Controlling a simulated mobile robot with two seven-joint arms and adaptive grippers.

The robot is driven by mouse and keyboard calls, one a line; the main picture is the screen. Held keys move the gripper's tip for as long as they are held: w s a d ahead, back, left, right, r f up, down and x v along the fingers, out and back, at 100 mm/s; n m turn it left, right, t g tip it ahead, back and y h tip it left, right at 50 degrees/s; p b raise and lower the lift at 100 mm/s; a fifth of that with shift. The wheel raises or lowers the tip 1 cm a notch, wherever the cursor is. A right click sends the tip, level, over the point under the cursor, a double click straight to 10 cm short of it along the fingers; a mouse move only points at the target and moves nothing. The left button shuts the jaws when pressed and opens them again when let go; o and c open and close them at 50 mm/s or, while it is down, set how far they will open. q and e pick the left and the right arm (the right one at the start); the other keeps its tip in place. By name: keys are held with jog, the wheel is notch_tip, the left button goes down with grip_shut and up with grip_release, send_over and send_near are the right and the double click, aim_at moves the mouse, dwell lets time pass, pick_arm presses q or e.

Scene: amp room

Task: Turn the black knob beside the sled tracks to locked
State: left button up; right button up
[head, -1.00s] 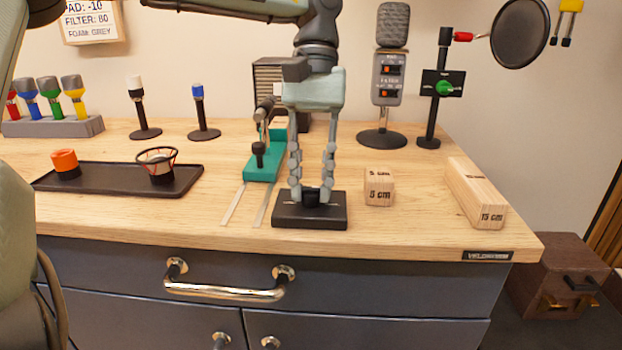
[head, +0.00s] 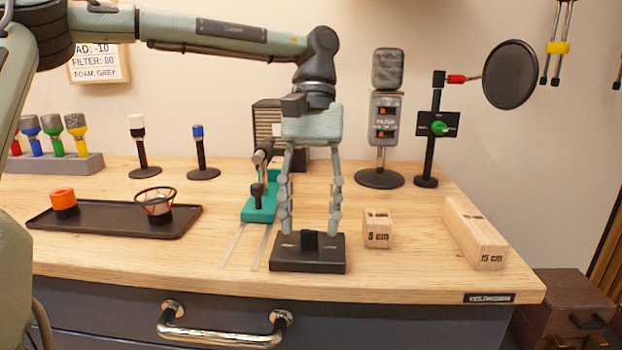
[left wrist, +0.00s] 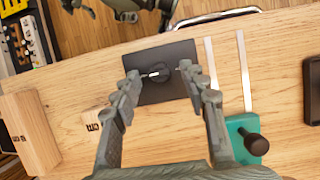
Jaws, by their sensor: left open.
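The black knob (head: 310,241) stands on a black plate (head: 308,264) near the table's front, right of the two pale sled tracks (head: 247,246). Small lettering flanks it, too small to read. In the left wrist view the knob (left wrist: 159,72) carries a white mark on its left side. My left gripper (head: 308,230) points down over the plate, open, with one finger on each side of the knob. Gaps show between knob and fingertips (left wrist: 159,71) in the left wrist view. Dark grey parts at that view's top edge may be my right gripper; I cannot make out its fingers.
A green sled (head: 259,213) with an upright black post sits at the far end of the tracks. A 5 cm wooden block (head: 378,229) stands right of the plate, a 15 cm block (head: 474,233) farther right. A black tray (head: 110,228) lies left.

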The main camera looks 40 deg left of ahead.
pick_arm(q)
jog(key=v, duration=1)
jog(key=shift+r, duration=0.35)
jog(key=shift+w+a, duration=0.1)
jog(key=shift+w, duration=0.05)
